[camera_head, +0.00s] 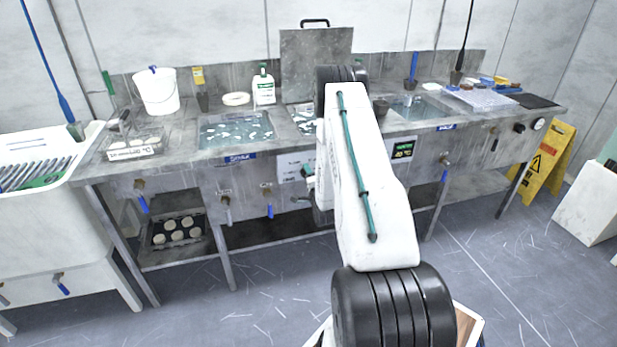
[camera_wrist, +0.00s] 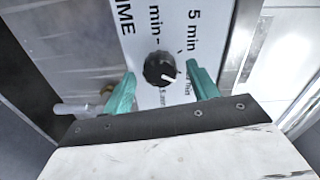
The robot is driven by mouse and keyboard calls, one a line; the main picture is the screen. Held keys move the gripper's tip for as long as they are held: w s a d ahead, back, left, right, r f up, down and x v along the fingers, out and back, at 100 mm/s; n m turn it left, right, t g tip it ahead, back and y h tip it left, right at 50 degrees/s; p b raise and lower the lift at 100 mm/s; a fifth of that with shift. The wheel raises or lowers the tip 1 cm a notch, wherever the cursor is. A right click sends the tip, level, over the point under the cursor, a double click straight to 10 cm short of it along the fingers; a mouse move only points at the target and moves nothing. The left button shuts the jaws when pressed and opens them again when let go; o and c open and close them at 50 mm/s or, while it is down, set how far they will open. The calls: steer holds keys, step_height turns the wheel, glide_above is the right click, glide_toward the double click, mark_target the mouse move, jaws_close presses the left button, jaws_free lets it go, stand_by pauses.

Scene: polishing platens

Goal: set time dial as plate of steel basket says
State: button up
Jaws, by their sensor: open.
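The time dial (camera_wrist: 159,68) is a round black knob with a white pointer on a white panel marked "TIME", "min -" and "5 min". Its pointer aims to the lower right in the wrist view, near small blurred lettering. My gripper (camera_wrist: 161,70) is open, its teal fingers on either side of the knob; I cannot tell whether they touch it. In the head view my arm hides the knob, and the white panel (camera_head: 290,166) shows beside it. A steel basket (camera_head: 134,147) with a white plate sits on the counter at left; the plate's writing is too small to read.
A steel counter carries a water basin (camera_head: 236,133), a white bucket (camera_head: 157,92) and a bottle (camera_head: 263,86). Blue-handled taps hang along its front. A dark tray with pale discs (camera_head: 177,230) sits on the lower shelf. A yellow floor sign (camera_head: 549,160) stands at right.

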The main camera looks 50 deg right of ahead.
steer(key=v, duration=0.7)
steer(key=shift+s, duration=0.2)
steer(key=s+a+f+n+g+y, duration=0.5)
steer(key=f+n+g, duration=0.1)
steer(key=f+g, duration=0.2)
steer(key=s+a+r+n+g+y, duration=0.1)
steer(key=s+a+r+n, duration=0.4)
steer(key=a+r, duration=0.6)
steer(key=s+a+r+n+g+y, duration=0.2)
steer(key=s+a+r+n, duration=0.4)
steer(key=r, duration=1.2)
steer(key=s+a+r+n+g+y, duration=0.1)
steer(key=s+a+r+n, duration=0.4)
steer(key=s+a+r, duration=0.7)
steer(key=a+r+g, duration=0.1)
steer(key=a+r, duration=0.1)
steer(key=a, duration=0.4)
steer(key=shift+s+a+r+n+g+y, duration=0.2)
steer(key=shift+a+r+n+g+y, duration=0.1)
steer(key=shift+g, duration=0.1)
